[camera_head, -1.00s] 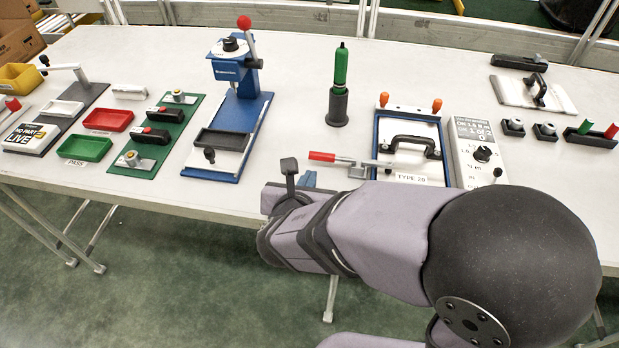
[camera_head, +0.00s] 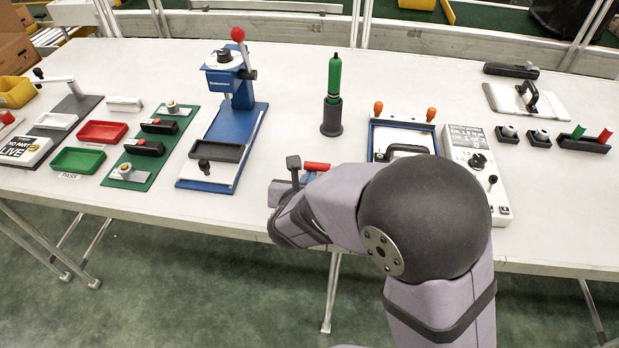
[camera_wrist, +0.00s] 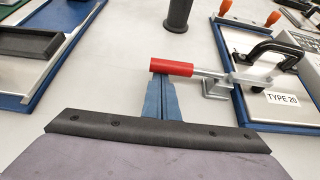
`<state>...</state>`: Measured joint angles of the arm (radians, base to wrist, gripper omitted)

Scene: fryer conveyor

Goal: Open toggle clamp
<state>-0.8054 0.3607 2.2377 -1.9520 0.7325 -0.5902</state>
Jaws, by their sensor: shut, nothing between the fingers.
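The toggle clamp has a red handle (camera_wrist: 172,67) on a metal lever (camera_wrist: 212,74). The lever runs right to a metal bracket (camera_wrist: 217,88) at the left side of a blue-framed fixture (camera_wrist: 250,105) labelled TYPE 20. In the wrist view the handle lies level, pointing left. My gripper (camera_wrist: 160,80), with blue fingers, is shut and empty; its tips overlap the handle's left part from below in the picture. I cannot tell whether they touch. In the head view the red handle (camera_head: 317,166) shows just above my arm, which hides the lever and part of the fixture (camera_head: 402,125).
A blue press (camera_head: 231,110) stands to the left, with a dark tray (camera_head: 220,151) on its base. A black holder (camera_head: 331,117) with a green tool stands behind the clamp. A grey meter box (camera_head: 474,165) is right of the fixture. Bare table lies between press and clamp.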

